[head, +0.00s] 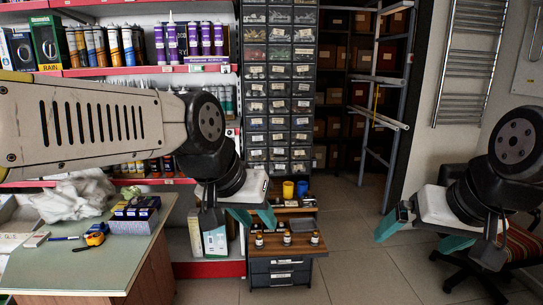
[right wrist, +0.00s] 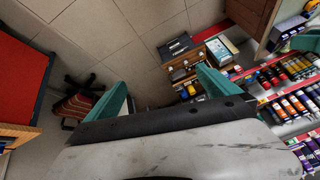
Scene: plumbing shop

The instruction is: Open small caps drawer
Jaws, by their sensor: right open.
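A tall dark cabinet of small labelled drawers (head: 279,90) stands at the back centre in the head view. Below it is a low dark drawer unit (head: 280,277) with labelled fronts and a wooden surface. The low unit also shows in the right wrist view (right wrist: 176,46). The labels are too small to read, so I cannot tell which drawer is the small caps one. My left gripper (head: 253,217) is open and empty, in front of the low unit's upper left in the picture. My right gripper (head: 436,238) is open and empty, right of it and apart from everything.
A green-topped table (head: 75,262) holds small boxes, a tape measure and plastic wrap. Small brown jars (head: 287,238) stand on the low unit's wooden surface. Product shelves (head: 130,72) are behind my left arm. An office chair (head: 520,245) is at the right. The middle floor is clear.

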